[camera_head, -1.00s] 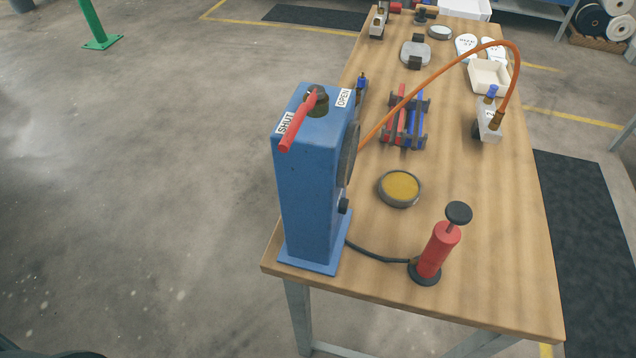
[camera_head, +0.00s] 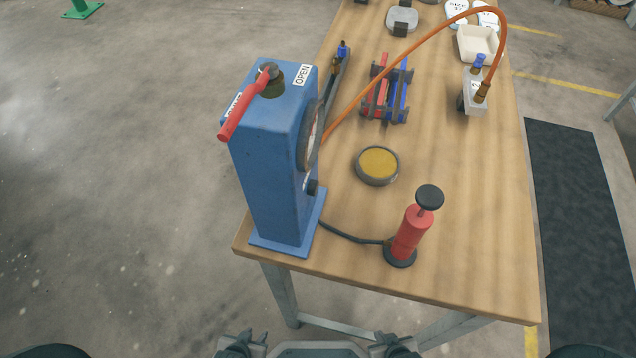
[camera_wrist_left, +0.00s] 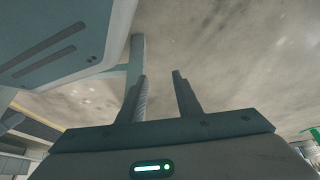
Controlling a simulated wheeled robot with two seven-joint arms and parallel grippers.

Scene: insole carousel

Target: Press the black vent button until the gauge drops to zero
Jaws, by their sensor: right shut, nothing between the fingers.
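The blue stand (camera_head: 268,165) rises at the left front of the bench. A small black knob, likely the vent button (camera_head: 312,187), sits low on its right side. The gauge (camera_head: 311,138) above it is seen nearly edge-on, so I cannot read its needle. The red lever (camera_head: 243,108) on top lies over the SHUT label. My left gripper (camera_head: 240,345) is at the bottom edge, below and in front of the bench; its fingers stand apart and empty in the left wrist view (camera_wrist_left: 160,95). My right gripper (camera_head: 396,345) is also low, shut and empty. Neither touches the stand.
A red hand pump (camera_head: 411,232) stands right of the blue stand, joined by a black hose (camera_head: 350,236). A round yellow-topped dish (camera_head: 378,165) and a red and blue rack (camera_head: 386,90) lie behind. An orange hose (camera_head: 400,60) arches over the bench (camera_head: 470,220).

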